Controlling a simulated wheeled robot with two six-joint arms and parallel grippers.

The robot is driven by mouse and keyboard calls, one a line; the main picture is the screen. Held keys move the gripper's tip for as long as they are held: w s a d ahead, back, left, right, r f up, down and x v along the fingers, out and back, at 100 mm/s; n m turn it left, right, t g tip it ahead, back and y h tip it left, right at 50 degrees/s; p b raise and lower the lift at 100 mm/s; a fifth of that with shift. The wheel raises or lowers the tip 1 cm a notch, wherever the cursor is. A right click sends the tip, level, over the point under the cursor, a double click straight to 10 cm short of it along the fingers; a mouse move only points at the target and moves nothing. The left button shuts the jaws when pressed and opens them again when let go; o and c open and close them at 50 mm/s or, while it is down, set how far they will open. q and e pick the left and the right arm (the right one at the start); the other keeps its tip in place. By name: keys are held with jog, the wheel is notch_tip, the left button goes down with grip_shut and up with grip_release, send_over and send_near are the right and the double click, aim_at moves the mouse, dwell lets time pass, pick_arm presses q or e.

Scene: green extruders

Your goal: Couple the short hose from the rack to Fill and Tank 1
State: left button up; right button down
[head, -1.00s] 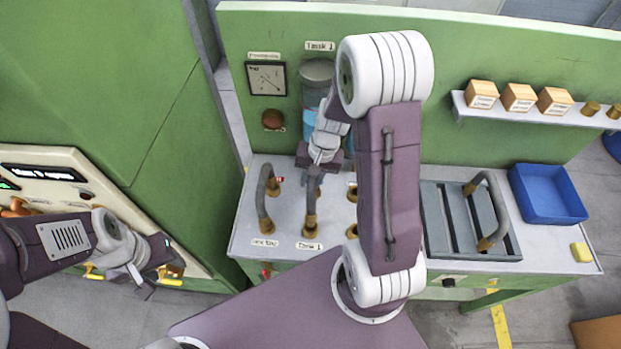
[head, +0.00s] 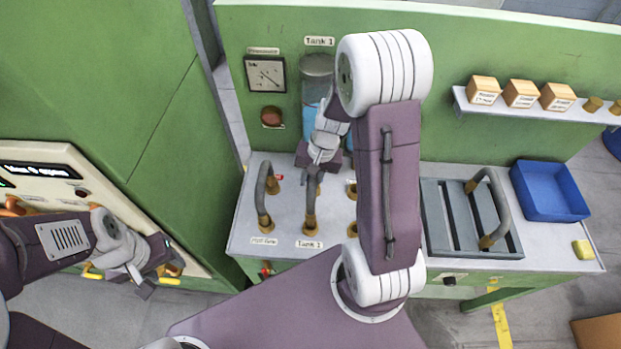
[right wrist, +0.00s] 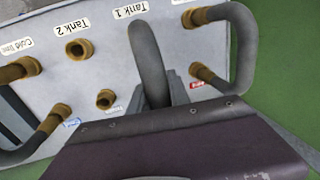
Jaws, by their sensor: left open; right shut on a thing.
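My right gripper (head: 313,172) is shut on a grey hose (head: 312,190) over the bench. The hose's near brass end (head: 310,224) stands at the port by the Tank 1 label (head: 309,244). In the right wrist view the held hose (right wrist: 148,55) runs between the fingers (right wrist: 160,95); its other end is hidden by the gripper. Whether its ends are fully seated I cannot tell. My left gripper (head: 158,276) is open and empty by the console at the left.
A hose (head: 262,190) stands left of the held one, at a red-tagged port. Bare brass ports (right wrist: 78,49) show by Tank 2 and nearby (right wrist: 105,98). Another hose (right wrist: 12,155) is at the wrist view's left edge. A blue tray (head: 548,190) and yellow sponge (head: 582,250) lie right.

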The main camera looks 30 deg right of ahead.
jog(key=shift+f+b, duration=1.35)
jog(key=shift+f, duration=0.2)
jog(key=c, duration=1.1)
grip_release()
jog(key=shift+c, duration=0.2)
jog(key=r, duration=0.3)
jog(key=d+r, duration=0.1)
jog(key=r, duration=0.2)
jog(key=s+r, duration=0.1)
jog(key=r, duration=0.2)
jog(key=shift+d, duration=0.2)
